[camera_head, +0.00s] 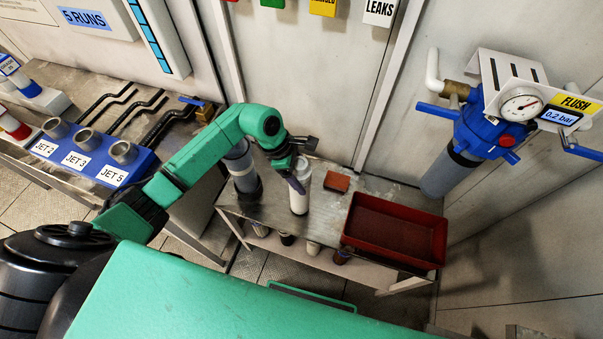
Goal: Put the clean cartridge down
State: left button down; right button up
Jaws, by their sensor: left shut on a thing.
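A white cylindrical cartridge (299,197) stands upright at the middle of the metal bench (328,210). My left gripper (297,176) is shut on its top end, with the green arm reaching in from the left. The cartridge's lower end is at the bench top; I cannot tell whether it touches. My right gripper is not in view.
A grey cylinder (243,172) stands just left of the cartridge. A reddish-brown block (337,182) and an empty-looking red tray (440,243) lie to the right. A blue filter housing with a gauge (483,130) hangs on the right wall. Several small containers sit on the lower shelf.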

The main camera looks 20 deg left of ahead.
pick_arm(q)
jog(key=shift+f+b, duration=0.3)
jog(key=shift+f, duration=0.1)
grip_release()
jog(key=shift+r, duration=0.1)
jog(key=shift+r, duration=0.1)
jog(key=shift+w+a+r, duration=0.1)
jog(key=shift+a+r, duration=0.05)
jog(key=shift+r, duration=0.1)
jog(key=b+v, duration=0.2)
jog(key=v, duration=0.9)
jog(key=shift+r+b, duration=0.25)
jog(key=shift+b, duration=0.1)
jog(key=shift+a, duration=0.1)
